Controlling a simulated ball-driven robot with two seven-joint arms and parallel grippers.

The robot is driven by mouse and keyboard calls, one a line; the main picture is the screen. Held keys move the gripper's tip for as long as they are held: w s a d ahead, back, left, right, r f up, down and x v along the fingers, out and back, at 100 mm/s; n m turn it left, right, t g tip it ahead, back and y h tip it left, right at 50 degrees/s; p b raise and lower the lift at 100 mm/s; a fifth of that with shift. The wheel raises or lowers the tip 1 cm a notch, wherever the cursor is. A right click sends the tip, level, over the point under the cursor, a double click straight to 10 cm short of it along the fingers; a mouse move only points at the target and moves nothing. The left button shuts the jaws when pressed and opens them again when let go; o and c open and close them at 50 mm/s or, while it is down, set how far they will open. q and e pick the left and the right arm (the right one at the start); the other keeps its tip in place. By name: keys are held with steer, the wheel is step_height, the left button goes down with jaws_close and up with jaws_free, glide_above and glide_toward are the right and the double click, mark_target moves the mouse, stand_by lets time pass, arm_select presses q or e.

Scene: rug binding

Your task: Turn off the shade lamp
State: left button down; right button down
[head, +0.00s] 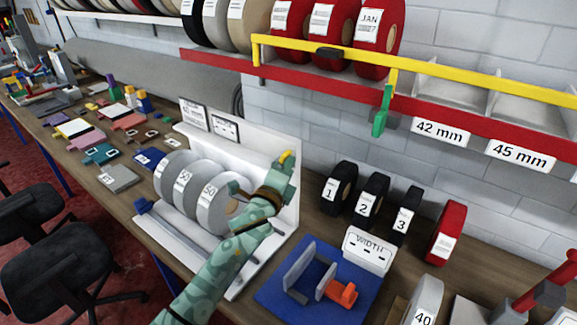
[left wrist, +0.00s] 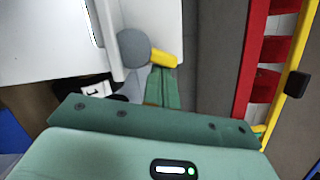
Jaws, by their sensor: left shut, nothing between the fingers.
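A white upright booth (head: 262,145) with a white back panel stands on the bench. No piece is plainly a lamp, and I cannot tell if a light is on. A yellow lever (head: 287,157) sits at the booth's right end. In the left wrist view the yellow lever (left wrist: 163,58) sticks out from a round grey hub (left wrist: 133,47). My left gripper (head: 284,172) is at the lever, shut and empty. Its green fingertips (left wrist: 161,80) are right at the lever's side; I cannot tell whether they touch. My right gripper is not in view.
Grey rolls (head: 183,180) stand in the booth, left of my left gripper. Black numbered rolls (head: 338,187) and a red roll (head: 446,231) stand to the right. A yellow rail (head: 440,70) and red shelf edge (head: 300,88) run above. A blue mat (head: 268,292) lies in front.

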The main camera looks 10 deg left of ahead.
mark_target(283, 154)
arm_select(q)
steer(key=shift+a+r+n+p, duration=0.1)
steer(key=shift+r+n+p, duration=0.25)
steer(key=shift+n+p, duration=0.35)
steer(key=n+p, duration=0.1)
steer(key=p, duration=0.1)
steer(key=a+r+n+g+p, duration=0.1)
steer(key=n+p, duration=0.1)
steer(key=p, duration=0.1)
steer(key=n+p, duration=0.1)
steer(key=p, duration=0.1)
steer(key=shift+w+a+r+n+p, duration=0.3)
steer(key=shift+w+n+p, duration=0.05)
steer(key=shift+n, duration=0.05)
steer(key=shift+f+b, duration=0.3)
steer(key=shift+f, duration=0.05)
steer(key=shift+r, duration=0.1)
